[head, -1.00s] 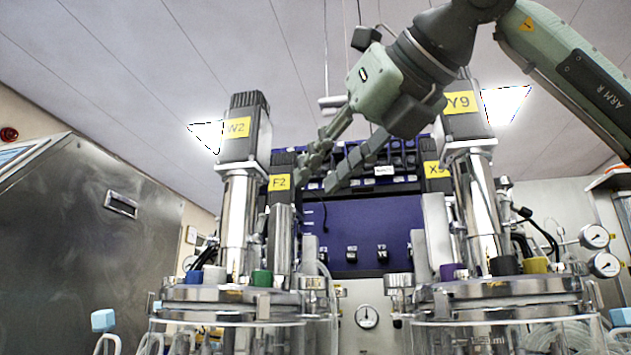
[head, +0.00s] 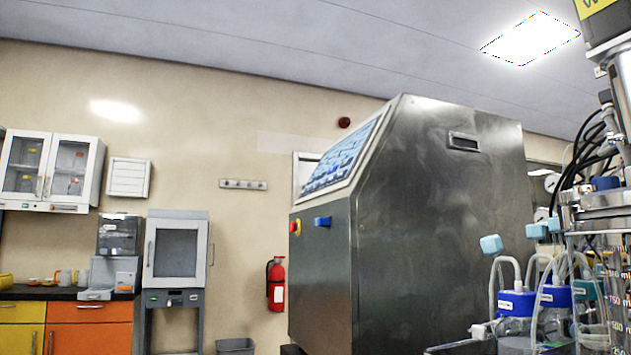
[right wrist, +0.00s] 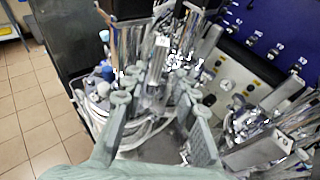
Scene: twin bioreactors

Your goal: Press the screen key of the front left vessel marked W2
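The front left vessel stands at the right edge of the head view, cut off by the frame. Its black motor (head: 610,30) bears a yellow label (head: 592,5) on which only a "W" shows. Its metal lid (head: 605,215) and graduated glass are partly visible. A slanted touch screen (head: 345,160) with blue-white tiles is on the steel cabinet (head: 430,220); its key markings are too small to read. My right gripper (right wrist: 158,108) is open and empty in the right wrist view, with blurred steel vessel parts (right wrist: 130,45) beyond its fingers. My left gripper is not in view.
Bottles with blue caps (head: 517,303) and tubing stand between cabinet and vessel. A red fire extinguisher (head: 276,283) hangs on the wall left of the cabinet. A blue panel (right wrist: 265,35) is behind the vessels. Tiled floor (right wrist: 35,110) is clear at left in the right wrist view.

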